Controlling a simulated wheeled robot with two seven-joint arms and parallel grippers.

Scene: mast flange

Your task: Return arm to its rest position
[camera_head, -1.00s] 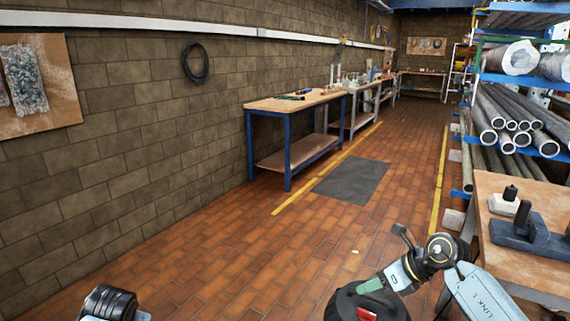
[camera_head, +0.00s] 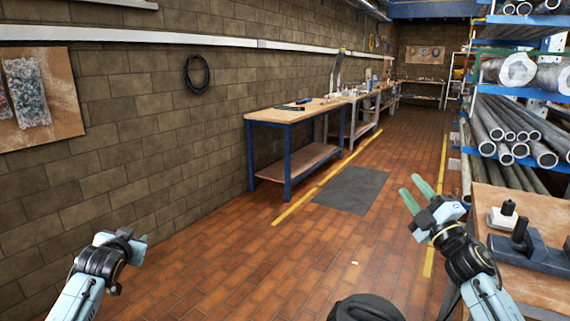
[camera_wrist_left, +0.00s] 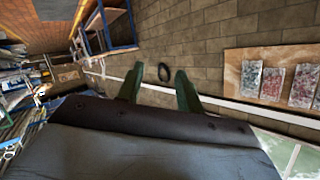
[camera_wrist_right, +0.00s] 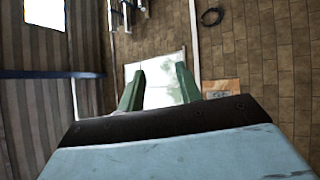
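My right gripper (camera_head: 412,190) is raised over the brick floor in the head view, to the left of the wooden bench at the right. Its two green fingers are spread, with nothing between them; the right wrist view (camera_wrist_right: 160,82) also shows them apart and empty. My left gripper (camera_head: 135,243) is at the lower left of the head view, in front of the block wall, its fingers hard to make out there. The left wrist view (camera_wrist_left: 160,82) shows its two green fingers apart and empty. Neither gripper touches anything.
A wooden bench (camera_head: 515,270) bearing a dark tool (camera_head: 530,248) stands close to my right arm. A rack of pipes (camera_head: 515,130) is behind it. A blue-legged workbench (camera_head: 300,112) stands along the left wall. The floor between is clear, with a grey mat (camera_head: 350,188).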

